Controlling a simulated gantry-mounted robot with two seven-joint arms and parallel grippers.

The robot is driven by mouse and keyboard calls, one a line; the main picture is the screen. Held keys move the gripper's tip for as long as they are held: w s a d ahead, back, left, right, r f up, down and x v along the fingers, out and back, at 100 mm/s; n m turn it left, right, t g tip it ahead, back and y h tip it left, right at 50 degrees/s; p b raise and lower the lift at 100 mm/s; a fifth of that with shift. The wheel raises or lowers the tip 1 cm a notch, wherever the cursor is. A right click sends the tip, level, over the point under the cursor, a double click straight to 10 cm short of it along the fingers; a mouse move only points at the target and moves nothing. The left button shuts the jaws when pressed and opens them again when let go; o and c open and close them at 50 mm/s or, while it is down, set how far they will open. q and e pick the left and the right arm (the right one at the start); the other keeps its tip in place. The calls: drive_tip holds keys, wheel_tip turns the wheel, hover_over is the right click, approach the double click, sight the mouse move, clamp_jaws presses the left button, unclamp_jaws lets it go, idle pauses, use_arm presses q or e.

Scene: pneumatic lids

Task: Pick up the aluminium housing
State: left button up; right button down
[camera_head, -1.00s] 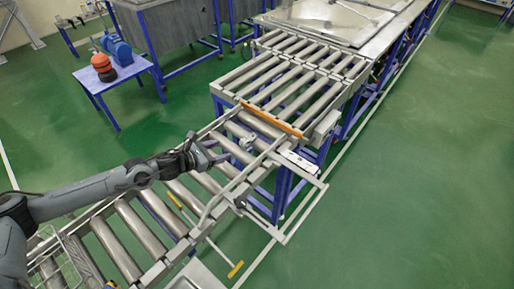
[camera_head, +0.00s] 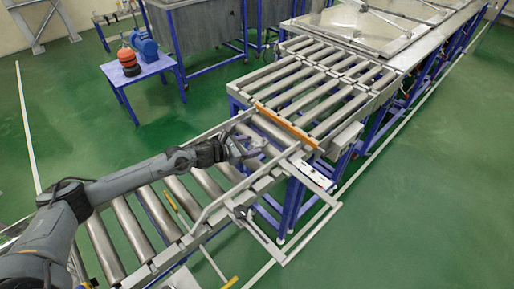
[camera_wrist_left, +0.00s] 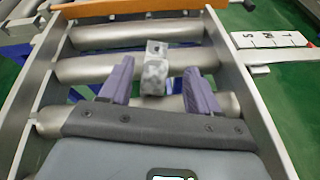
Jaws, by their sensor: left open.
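The aluminium housing, a small grey block with an upright tab and a hole, shows in the left wrist view (camera_wrist_left: 154,77). It rests on the conveyor rollers between the two purple fingers of my left gripper (camera_wrist_left: 157,85). The gripper is open, with a gap on both sides of the housing. In the head view my left gripper (camera_head: 245,150) is low over the roller conveyor, and the housing (camera_head: 256,143) is small and partly covered there. My right gripper is not in view.
The roller conveyor (camera_head: 128,228) has raised side rails (camera_head: 212,207). An orange bar (camera_head: 287,125) crosses it beyond the gripper. A yellow-handled rod (camera_head: 178,208) lies across the rollers. A blue table (camera_head: 138,70) with an orange-and-black object stands at the back left.

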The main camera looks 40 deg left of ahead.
sight(264, 141)
use_arm(q)
drive_tip(key=shift+a+x, duration=0.2)
drive_tip(key=shift+x, duration=2.4)
drive_tip(key=shift+c, duration=0.4)
drive_tip(key=shift+r, duration=0.1)
clamp_jaws()
drive_tip(key=shift+r, duration=0.1)
